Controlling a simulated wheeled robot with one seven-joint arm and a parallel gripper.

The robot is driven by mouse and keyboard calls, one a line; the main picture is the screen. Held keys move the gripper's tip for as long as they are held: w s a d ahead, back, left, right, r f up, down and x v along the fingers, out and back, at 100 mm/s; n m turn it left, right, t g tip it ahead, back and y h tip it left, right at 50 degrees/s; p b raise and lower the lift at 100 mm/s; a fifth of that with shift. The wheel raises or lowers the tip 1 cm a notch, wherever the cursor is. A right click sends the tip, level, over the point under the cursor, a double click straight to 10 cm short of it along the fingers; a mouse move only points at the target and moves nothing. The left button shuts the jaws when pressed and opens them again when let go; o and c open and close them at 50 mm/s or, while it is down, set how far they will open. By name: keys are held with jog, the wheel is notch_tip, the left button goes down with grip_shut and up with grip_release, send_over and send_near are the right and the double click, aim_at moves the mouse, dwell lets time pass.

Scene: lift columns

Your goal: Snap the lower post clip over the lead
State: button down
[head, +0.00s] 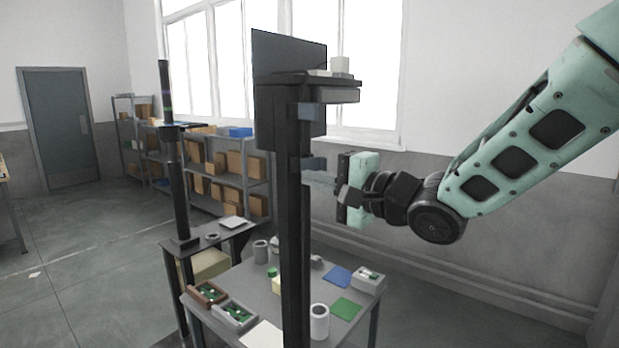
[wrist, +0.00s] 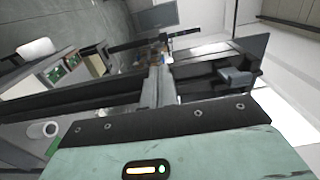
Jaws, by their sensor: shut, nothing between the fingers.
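The dark lift post (head: 292,215) stands upright in the middle of the head view; it lies sideways across the wrist view (wrist: 70,100). Two blue-grey clips sit on its right side: an upper clip (head: 311,111) and the lower post clip (head: 313,163). My gripper (head: 314,178) points left at the post, its grey fingers just below the lower clip. Whether they touch the clip or post I cannot tell. In the wrist view the fingers (wrist: 158,85) are together and empty, reaching to the post. I cannot make out the lead or whether the clip is closed.
A grey table (head: 262,297) below holds trays, cups and coloured mats. A dark screen (head: 288,52) and small shelf (head: 330,82) top the post. A second thin column (head: 178,190) stands left. Shelves with boxes (head: 245,162) line the wall. Space right of the post holds my arm.

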jog(key=shift+s+d, duration=0.2)
jog(key=shift+w, duration=0.1)
jog(key=p, duration=0.4)
send_near(326, 166)
jog(key=shift+x, duration=2.55)
jog(key=shift+w+a, duration=0.15)
jog(key=shift+a, duration=0.1)
jog(key=shift+w+a, duration=0.35)
jog(key=shift+a, duration=0.1)
jog(key=p+v, duration=0.1)
jog(key=v, duration=0.6)
jog(key=shift+p, duration=0.3)
